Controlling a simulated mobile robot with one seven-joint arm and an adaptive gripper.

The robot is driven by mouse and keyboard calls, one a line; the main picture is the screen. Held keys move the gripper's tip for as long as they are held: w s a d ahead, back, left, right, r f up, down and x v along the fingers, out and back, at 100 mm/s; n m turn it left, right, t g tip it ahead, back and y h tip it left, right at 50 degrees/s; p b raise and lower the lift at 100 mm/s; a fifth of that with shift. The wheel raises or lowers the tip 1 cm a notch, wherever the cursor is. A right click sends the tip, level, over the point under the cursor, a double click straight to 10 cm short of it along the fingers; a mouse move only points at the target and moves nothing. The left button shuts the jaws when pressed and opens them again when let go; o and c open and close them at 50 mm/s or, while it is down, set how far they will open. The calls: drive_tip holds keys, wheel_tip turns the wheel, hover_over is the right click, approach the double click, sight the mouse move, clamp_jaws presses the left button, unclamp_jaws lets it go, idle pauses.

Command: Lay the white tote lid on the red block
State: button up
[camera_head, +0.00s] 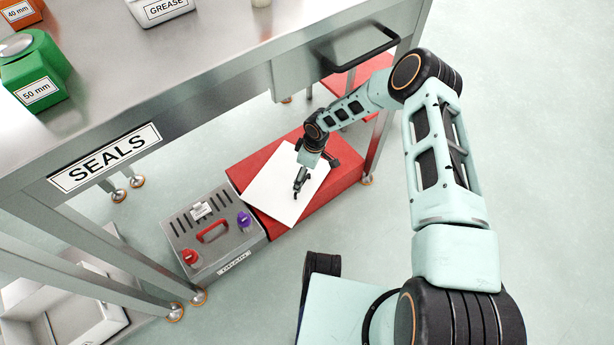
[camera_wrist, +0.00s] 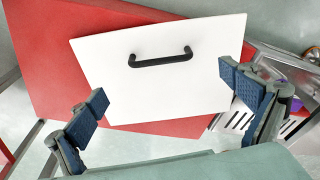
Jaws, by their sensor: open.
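The white tote lid (camera_head: 286,190) lies on top of the red block (camera_head: 316,203) under the bench, turned at an angle to it. In the head view one corner of the lid reaches past the block's near left edge. In the wrist view the lid (camera_wrist: 170,95) shows its black handle (camera_wrist: 160,58) and lies over the red block (camera_wrist: 60,70). My gripper (camera_head: 300,186) is over the lid. Its fingers (camera_wrist: 165,102) are spread wide, with nothing between the pads, and the handle is apart from them.
A grey case (camera_head: 215,232) with a red handle and red and purple knobs stands beside the red block on the left. The steel bench (camera_head: 200,75) with a SEALS label overhangs the block. A bench leg (camera_head: 385,130) stands at the block's right. Open floor (camera_head: 540,150) lies right.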

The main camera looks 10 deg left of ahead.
drive_tip(key=r, duration=0.1)
drive_tip(key=r+p, duration=0.1)
drive_tip(key=r, duration=0.1)
drive_tip(key=shift+s+d+r, duration=0.1)
drive_tip(key=shift+d+r, duration=0.2)
idle(0.3)
